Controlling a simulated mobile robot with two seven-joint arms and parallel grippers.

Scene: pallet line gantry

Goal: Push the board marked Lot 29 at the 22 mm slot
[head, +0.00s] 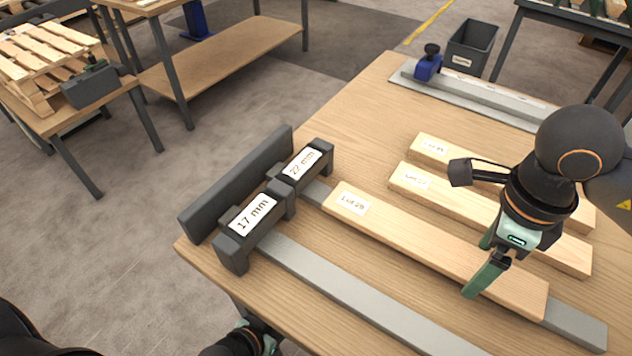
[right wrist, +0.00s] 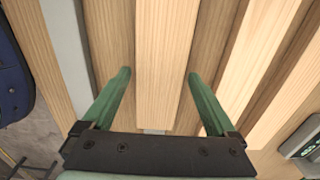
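The Lot 29 board (head: 420,235) is a pale wooden plank lying flat on a grey strip. Its labelled left end is a short way from the dark gauge block marked 22 mm (head: 307,164), with bare strip between. The 17 mm block (head: 250,218) stands beside it, nearer me. My right gripper (head: 484,262) is over the board's right part, fingers pointing down. In the right wrist view, my right gripper (right wrist: 157,76) is open, with a plank (right wrist: 165,45) lying between its fingers, apart from both. My left gripper (head: 266,342) is only partly seen at the bottom edge.
Two more labelled boards (head: 410,180) (head: 440,152) lie behind Lot 29. An empty grey strip (head: 340,285) leads to the 17 mm block. A dark backing plate (head: 237,185) stands at the table's left edge. A blue clamp (head: 428,68) and grey bin (head: 472,46) are farther back.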

